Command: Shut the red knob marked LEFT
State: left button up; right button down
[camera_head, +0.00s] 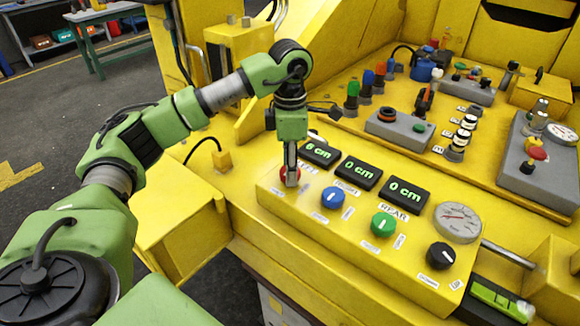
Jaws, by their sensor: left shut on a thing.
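The red knob (283,174) sits at the left end of the row of knobs on the sloped yellow panel. My left gripper (291,178) points down and is shut on the red knob, covering part of it. The display (320,152) just behind it reads 6 cm. Its name label is partly hidden by the gripper. My right gripper does not show.
A blue knob (333,197), a green knob (384,224) and a black knob (441,256) stand along the panel to the right. Two more displays read 0 cm. A round gauge (458,222) is at the right. Levers and switch boxes stand behind.

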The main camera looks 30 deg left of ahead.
pick_arm(q)
jog(key=o, duration=1.1)
notch_tip(320, 180, up, 12)
dwell(0.5)
